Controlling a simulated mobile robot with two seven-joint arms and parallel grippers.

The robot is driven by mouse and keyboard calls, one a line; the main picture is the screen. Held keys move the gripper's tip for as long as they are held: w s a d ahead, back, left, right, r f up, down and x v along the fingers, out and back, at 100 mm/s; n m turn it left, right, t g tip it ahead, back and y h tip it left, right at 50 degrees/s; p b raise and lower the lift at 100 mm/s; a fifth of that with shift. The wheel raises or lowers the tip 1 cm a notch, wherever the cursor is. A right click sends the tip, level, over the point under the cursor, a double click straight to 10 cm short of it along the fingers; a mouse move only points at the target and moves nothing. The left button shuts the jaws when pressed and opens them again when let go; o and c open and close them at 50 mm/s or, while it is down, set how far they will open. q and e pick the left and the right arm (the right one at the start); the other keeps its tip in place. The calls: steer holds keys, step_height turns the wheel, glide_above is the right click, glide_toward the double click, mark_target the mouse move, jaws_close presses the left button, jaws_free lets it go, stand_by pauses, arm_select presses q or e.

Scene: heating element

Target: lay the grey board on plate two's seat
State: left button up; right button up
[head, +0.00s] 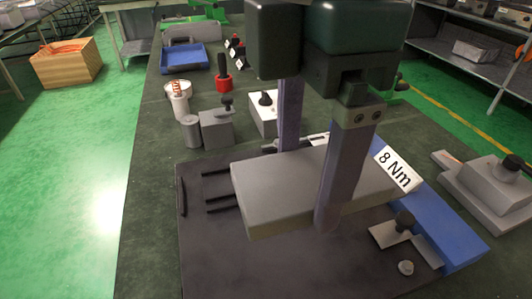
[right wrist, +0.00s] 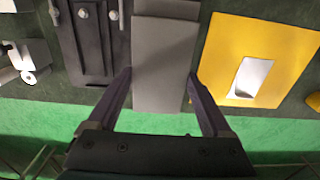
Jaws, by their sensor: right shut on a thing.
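The grey board (head: 265,190) is a thick, flat block over a dark plate (head: 225,268) on the bench. My right gripper (head: 305,185) comes down from above with one finger on each side of the board and is shut on it. The right wrist view shows the board (right wrist: 163,85) between the fingers of the right gripper (right wrist: 160,75). I cannot tell how much gap lies between board and plate. The board hides part of the plate; no plate carries a readable number. My left gripper is not in view.
A blue block (head: 435,225) and an "8 Nm" sign (head: 397,168) stand right of the board. Short black rods (head: 222,197) lie to its left. A grey block (head: 217,128) stands behind. The wrist view shows a yellow plate (right wrist: 222,50) at right and a dark panel (right wrist: 93,45) at left.

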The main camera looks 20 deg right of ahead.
steer(key=b, duration=0.1)
glide_above(291, 268)
step_height(291, 268, down, 10)
steer(key=shift+f, duration=0.1)
steer(key=shift+f+b, duration=0.6)
steer(key=shift+f, duration=1.65)
steer(key=shift+f, duration=0.15)
steer(key=o, duration=1.1)
steer(key=shift+o, duration=0.2)
